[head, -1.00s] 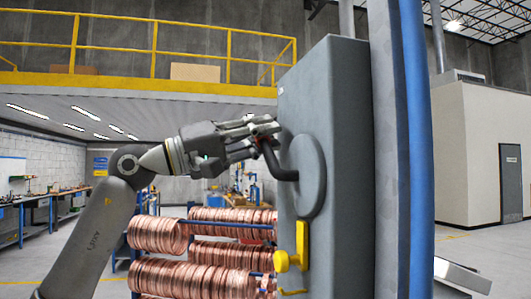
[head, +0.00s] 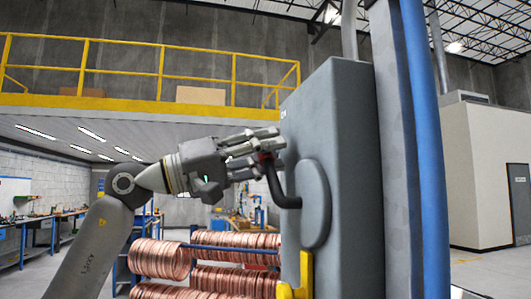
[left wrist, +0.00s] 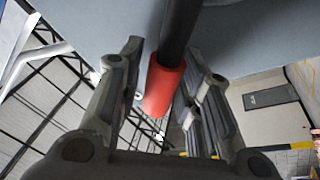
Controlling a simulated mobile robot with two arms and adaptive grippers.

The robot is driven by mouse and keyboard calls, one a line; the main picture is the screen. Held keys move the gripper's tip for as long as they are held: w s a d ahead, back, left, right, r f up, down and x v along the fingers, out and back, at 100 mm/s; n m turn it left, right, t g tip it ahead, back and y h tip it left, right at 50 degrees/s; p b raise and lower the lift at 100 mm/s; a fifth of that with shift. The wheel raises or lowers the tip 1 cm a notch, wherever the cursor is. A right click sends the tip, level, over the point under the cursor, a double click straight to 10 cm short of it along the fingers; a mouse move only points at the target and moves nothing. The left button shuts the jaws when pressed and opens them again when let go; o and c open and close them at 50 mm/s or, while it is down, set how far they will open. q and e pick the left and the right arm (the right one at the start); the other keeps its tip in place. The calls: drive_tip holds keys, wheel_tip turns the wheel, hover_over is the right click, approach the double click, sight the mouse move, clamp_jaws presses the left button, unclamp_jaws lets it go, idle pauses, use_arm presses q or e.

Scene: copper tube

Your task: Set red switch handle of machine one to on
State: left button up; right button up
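The switch handle (head: 276,185) is a dark bent lever on a round grey disc (head: 314,205) on the side of a tall grey switch box (head: 350,170). It points up and toward the left in the head view. Its red grip (left wrist: 164,88) shows clearly in the left wrist view, but only a bit of red shows in the head view. My left gripper (head: 268,148) is at the handle's upper end. Its fingers stand apart on either side of the red grip, and firm contact is not visible. My right gripper is not in view.
A yellow part (head: 300,280) sticks out low on the box. A blue pipe (head: 425,150) and a grey column stand to its right. Copper coils (head: 235,265) on a rack lie behind and below my arm. A yellow-railed platform (head: 190,100) is behind.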

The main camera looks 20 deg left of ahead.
use_arm(q)
drive_tip(key=shift+o, duration=0.4)
drive_tip(key=shift+s+a, duration=0.1)
drive_tip(key=shift+a, duration=0.05)
drive_tip(key=v, duration=1.1)
drive_tip(key=shift+s+a, duration=0.2)
drive_tip(key=shift+a, duration=0.05)
drive_tip(key=shift+f, duration=0.1)
